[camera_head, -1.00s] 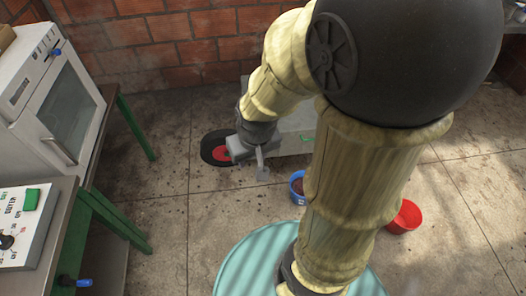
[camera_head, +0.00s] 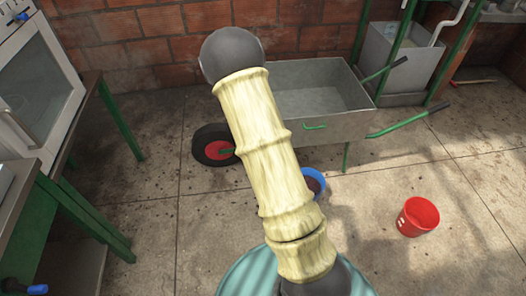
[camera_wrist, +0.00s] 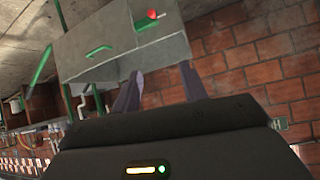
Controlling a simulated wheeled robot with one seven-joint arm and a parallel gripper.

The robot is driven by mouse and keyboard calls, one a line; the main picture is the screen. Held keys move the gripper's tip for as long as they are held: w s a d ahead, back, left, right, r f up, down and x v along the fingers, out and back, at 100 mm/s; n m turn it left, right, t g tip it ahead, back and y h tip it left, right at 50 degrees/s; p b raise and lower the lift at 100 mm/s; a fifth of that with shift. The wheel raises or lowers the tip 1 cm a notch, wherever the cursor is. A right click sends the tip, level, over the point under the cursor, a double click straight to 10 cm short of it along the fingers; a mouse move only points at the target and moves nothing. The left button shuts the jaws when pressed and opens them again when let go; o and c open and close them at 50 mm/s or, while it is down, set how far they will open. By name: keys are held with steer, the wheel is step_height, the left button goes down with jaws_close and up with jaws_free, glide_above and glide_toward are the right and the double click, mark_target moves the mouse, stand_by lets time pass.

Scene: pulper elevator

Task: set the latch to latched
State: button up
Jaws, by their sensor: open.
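I cannot make out a part that is surely the latch. A blue-tipped lever (camera_head: 22,17) shows on the white oven-like machine at the upper left in the head view. A second blue handle (camera_head: 38,289) sticks out at the lower left, by the bench. My gripper (camera_wrist: 163,78) is open, with two dark fingers apart and nothing seen between them. In the wrist view the grey wheelbarrow (camera_wrist: 115,30) lies beyond the fingers. My gripper does not show in the head view.
The wheelbarrow (camera_head: 345,100) stands by the brick wall, partly behind my arm. A blue bucket (camera_head: 318,180) and a red bucket (camera_head: 417,217) are on the floor. The green-framed bench (camera_head: 85,215) is at the left. Concrete floor is clear between bench and wheelbarrow.

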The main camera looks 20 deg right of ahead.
steer(key=d+f+n+t+b, duration=0.1)
steer(key=d+f+t+b, duration=0.1)
steer(key=f+t+b, duration=0.2)
steer(key=d+f+n+t+b, duration=0.1)
steer(key=d+f+t+b, duration=0.1)
steer(key=f+b, duration=0.8)
step_height(320, 180, down, 8)
steer(key=shift+w+d+n+t+h, duration=0.25)
steer(key=shift+w+n+t+h, duration=0.15)
steer(key=shift+t, duration=0.5)
steer(key=shift+w, duration=0.15)
steer(key=b+x, duration=0.5)
steer(key=x, duration=1.2)
steer(key=shift+w+d+f, duration=0.1)
jaws_close()
